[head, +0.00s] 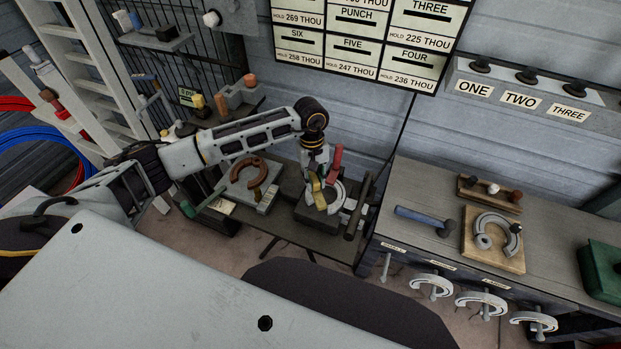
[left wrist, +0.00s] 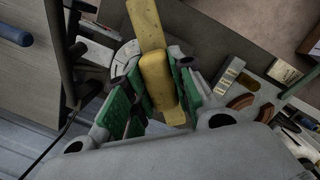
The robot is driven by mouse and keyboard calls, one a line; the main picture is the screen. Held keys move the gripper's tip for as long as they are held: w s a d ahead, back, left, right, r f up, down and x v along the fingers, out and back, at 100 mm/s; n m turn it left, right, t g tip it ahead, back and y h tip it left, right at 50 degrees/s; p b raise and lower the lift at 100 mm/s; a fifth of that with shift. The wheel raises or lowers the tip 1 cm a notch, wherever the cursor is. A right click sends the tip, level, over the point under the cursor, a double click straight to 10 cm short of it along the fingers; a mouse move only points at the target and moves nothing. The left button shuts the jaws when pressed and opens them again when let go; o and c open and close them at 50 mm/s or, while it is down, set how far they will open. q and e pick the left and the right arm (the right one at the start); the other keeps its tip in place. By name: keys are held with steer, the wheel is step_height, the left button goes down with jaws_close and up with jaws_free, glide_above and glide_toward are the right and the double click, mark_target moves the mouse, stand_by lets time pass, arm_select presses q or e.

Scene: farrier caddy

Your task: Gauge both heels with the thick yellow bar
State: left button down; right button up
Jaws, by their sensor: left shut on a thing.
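The thick yellow bar (head: 319,196) is in my left gripper (head: 317,174), which is over the dark stand in the middle of the head view. In the left wrist view the bar (left wrist: 155,75) sits between the green finger pads of the gripper (left wrist: 158,95), which is shut on it. A grey horseshoe (head: 336,197) lies on the stand beside and partly behind the bar. It also shows in the left wrist view (left wrist: 124,58), partly hidden by the bar and fingers. I cannot tell whether the bar touches a heel. My right gripper is not in view.
A brown horseshoe (head: 268,181) lies on a grey block left of the stand. A red piece (head: 336,158) stands close to my left gripper. The right bench (head: 437,178) holds a blue-handled hammer (head: 424,219) and a horseshoe on a wooden board (head: 513,262).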

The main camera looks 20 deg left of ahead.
arm_select(q)
steer(key=n, duration=0.3)
steer(key=d+f+n, duration=0.1)
steer(key=shift+w+d+n+t, duration=0.1)
steer(key=shift+w+n+t, duration=0.2)
steer(key=shift+w+n, duration=0.1)
steer(key=shift+w+d+f+n+t+h+b, duration=0.1)
steer(key=shift+d+n+t+b, duration=0.1)
steer(key=shift+n, duration=0.65)
steer(key=shift+w+d+f+n+t+h+b, duration=0.1)
steer(key=shift+w+d+n, duration=0.05)
steer(key=shift+n, duration=0.65)
steer(key=shift+w+d+n+t+h+b, duration=0.1)
steer(key=shift+d+n, duration=0.1)
steer(key=shift+n, duration=0.65)
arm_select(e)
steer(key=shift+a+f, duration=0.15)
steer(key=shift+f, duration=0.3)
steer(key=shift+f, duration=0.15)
arm_select(q)
step_height(320, 180, down, 6)
steer(key=b, duration=0.6)
steer(key=shift+f, duration=0.2)
steer(key=shift+f+b, duration=0.35)
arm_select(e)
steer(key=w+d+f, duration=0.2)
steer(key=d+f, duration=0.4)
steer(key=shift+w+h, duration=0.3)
